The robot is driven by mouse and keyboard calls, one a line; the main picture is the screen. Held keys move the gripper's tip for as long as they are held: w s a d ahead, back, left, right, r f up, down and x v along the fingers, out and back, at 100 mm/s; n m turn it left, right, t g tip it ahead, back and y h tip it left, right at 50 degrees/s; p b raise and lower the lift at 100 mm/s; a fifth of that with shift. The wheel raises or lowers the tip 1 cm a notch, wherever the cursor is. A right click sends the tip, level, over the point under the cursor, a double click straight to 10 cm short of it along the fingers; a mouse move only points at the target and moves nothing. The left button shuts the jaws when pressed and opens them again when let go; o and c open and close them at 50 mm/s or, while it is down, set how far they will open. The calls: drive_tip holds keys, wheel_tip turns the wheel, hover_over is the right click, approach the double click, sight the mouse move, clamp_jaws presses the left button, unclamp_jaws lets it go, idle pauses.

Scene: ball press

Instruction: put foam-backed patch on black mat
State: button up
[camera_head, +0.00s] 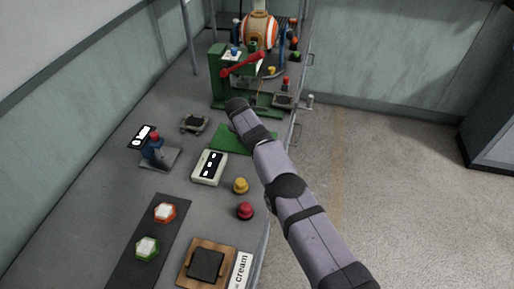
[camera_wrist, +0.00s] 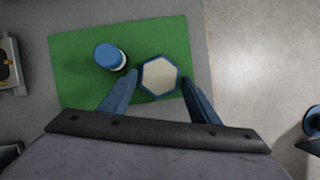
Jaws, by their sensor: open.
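A hexagonal patch with a blue rim and a cream, foam-like face (camera_wrist: 159,76) lies on the green mat (camera_wrist: 75,75) in the wrist view. My gripper (camera_wrist: 159,82) is open above it, with one blue finger on each side of the patch and a gap visible. In the head view my arm covers the gripper and this patch. The black mat (camera_head: 128,270) runs along the lower left of the table. A red-rimmed hexagonal patch (camera_head: 164,212) and a green-rimmed one (camera_head: 147,248) lie on it.
A blue-topped round piece (camera_wrist: 110,56) stands beside the left finger. A white box with black slots (camera_head: 209,167), yellow (camera_head: 240,186) and red (camera_head: 245,211) round pieces and a wooden tray (camera_head: 186,277) stand near the black mat. A green press (camera_head: 218,75) stands at the back.

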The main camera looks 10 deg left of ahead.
drive_tip(key=shift+c, duration=0.7)
drive_tip(key=c, duration=0.8)
drive_tip(key=shift+o, duration=0.2)
drive_tip(key=shift+r, duration=0.15)
wheel_tip(320, 180, up, 6)
drive_tip(key=shift+f+p, duration=0.25)
drive_tip(key=shift+p, duration=0.55)
drive_tip(key=shift+r+p, duration=2.15)
drive_tip(key=shift+p, duration=1)
